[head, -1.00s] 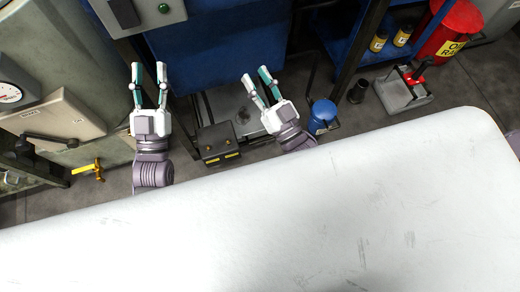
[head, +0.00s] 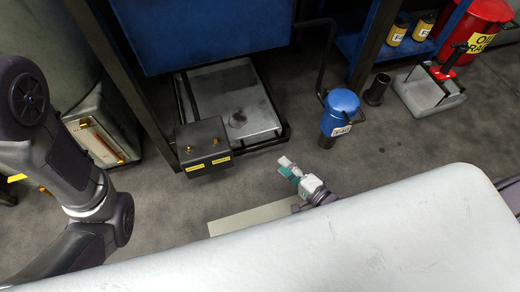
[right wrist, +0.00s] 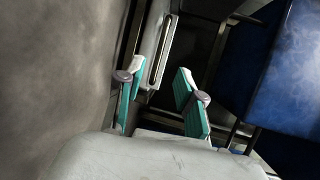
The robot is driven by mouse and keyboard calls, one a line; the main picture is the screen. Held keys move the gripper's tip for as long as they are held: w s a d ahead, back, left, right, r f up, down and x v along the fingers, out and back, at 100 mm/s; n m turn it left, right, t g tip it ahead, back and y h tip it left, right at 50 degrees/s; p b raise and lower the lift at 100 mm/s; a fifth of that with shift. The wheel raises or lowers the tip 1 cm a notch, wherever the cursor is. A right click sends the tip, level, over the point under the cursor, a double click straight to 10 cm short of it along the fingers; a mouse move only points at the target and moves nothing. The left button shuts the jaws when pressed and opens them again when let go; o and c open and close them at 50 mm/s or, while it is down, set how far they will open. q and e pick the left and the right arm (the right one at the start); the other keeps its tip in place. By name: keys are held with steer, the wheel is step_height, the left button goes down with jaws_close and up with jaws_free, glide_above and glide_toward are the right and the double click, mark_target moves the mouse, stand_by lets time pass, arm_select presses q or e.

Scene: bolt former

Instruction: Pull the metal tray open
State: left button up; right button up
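The metal tray (head: 233,90) is a flat grey pan with a dark round mark, low under the blue machine body. A dark box with yellow labels hides its front left part. My right gripper (head: 286,168) is low over the floor, in front of the tray and apart from it. In the right wrist view its teal-padded fingers (right wrist: 160,72) are spread with nothing between them. Beyond the tips is a pale metal front with a long slotted handle (right wrist: 162,52), apparently the tray's. My left arm shows at the left; its gripper is out of view.
The dark box (head: 203,142) stands at the tray's front left. A blue cylinder (head: 340,112) stands right of the tray, near a dark cup (head: 377,90). Dark frame posts flank the tray. The floor (head: 165,195) in front is clear.

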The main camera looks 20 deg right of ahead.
mark_target(260, 145)
steer(key=b+x, duration=0.5)
steer(key=x, duration=0.6)
steer(key=shift+w+a+b, duration=0.1)
steer(key=shift+a+b, duration=0.05)
steer(key=shift+b, duration=0.2)
steer(key=shift+w+a, duration=0.2)
steer(key=shift+w, duration=0.3)
jaws_close()
